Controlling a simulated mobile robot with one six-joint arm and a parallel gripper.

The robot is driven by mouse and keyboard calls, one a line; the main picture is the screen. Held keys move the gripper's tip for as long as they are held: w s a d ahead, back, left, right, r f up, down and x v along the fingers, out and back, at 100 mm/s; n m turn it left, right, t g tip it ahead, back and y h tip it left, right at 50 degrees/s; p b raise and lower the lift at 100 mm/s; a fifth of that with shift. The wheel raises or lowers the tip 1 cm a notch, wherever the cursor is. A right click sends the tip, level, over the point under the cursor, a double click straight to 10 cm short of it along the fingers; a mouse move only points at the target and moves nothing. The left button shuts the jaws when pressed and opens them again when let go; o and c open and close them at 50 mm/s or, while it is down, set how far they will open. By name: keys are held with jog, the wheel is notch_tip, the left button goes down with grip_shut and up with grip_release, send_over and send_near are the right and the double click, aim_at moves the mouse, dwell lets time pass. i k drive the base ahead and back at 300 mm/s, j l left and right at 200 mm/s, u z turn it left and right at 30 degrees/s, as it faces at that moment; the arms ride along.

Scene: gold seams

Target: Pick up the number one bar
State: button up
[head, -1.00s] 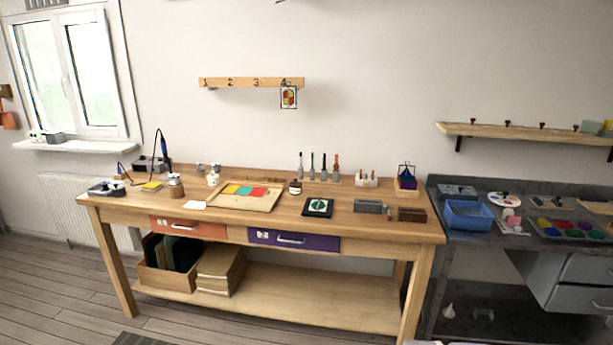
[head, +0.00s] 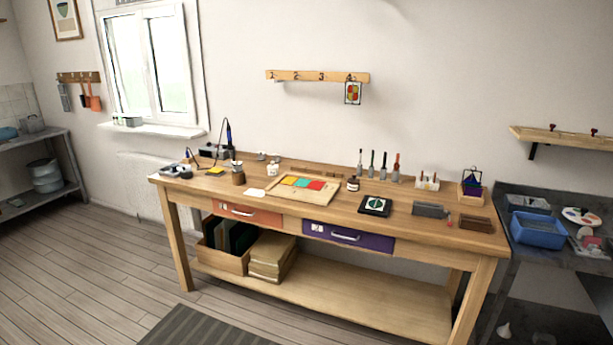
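I cannot make out any bar marked with a number one for sure. A wooden wall rail (head: 318,76) carries the numerals 1 to 4, and a small colored panel (head: 352,93) hangs under its right end. Thin dark strips (head: 310,169) lie at the back of the wooden workbench (head: 335,214), behind a tray (head: 297,187) of yellow, teal and red pieces; they are too small to read. My gripper is not in view.
A blue bin (head: 538,231) stands on the grey table at right. The floor at left is clear.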

aim_at(319, 171)
jog(key=i+j+z, duration=0.1)
jog(key=i, duration=0.45)
jog(key=i+j+z, duration=0.1)
jog(key=i+j, duration=0.15)
jog(key=i, duration=0.25)
jog(key=i+j, duration=0.25)
jog(key=i, duration=0.25)
jog(key=i+j+z, duration=0.15)
jog(key=i, duration=0.4)
jog(key=i+j+z, duration=0.1)
jog(key=i+j, duration=0.25)
jog(key=i, duration=0.15)
jog(key=i+j+z, duration=0.1)
jog(key=i+j, duration=0.25)
jog(key=i, duration=0.15)
